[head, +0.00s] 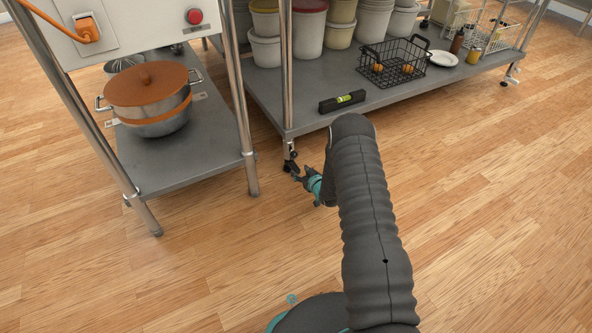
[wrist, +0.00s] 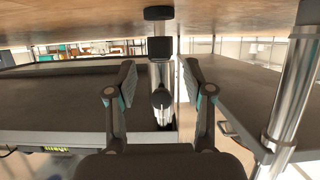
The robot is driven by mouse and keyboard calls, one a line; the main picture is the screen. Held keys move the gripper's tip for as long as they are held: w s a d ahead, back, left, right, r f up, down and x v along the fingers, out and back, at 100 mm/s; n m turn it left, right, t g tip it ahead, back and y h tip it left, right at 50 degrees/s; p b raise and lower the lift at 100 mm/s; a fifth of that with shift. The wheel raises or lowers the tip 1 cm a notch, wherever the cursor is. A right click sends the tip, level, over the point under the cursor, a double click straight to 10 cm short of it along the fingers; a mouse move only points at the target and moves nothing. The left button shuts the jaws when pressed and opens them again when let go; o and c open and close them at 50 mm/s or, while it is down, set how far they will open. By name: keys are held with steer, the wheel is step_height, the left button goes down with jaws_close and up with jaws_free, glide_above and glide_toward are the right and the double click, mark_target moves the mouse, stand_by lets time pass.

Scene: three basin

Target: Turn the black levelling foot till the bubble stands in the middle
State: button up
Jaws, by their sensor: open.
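The black levelling foot (head: 291,166) is at the bottom of the near corner leg of the right-hand steel table. In the wrist view, which looks upside down, the black foot (wrist: 158,13) shows at the top centre, with a black block below it on the metal leg. My gripper (head: 301,178) is low over the floor beside the foot. Its two fingers (wrist: 160,84) are open, one on each side of the leg line, holding nothing. A black spirit level (head: 342,101) with a yellow-green vial lies on the lower shelf; its bubble is too small to read.
A wire basket (head: 394,64) with orange items, a white plate (head: 443,58) and several tubs stand on the same lower shelf (head: 290,108). Left, another table's leg (head: 243,140) and shelf with a lidded pot (head: 150,95) stand close. Floor in front is clear.

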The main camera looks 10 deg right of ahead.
mark_target(297, 169)
steer(key=shift+b+x, duration=0.35)
steer(key=shift+x, duration=2.2)
steer(key=shift+s, duration=0.1)
jaws_close()
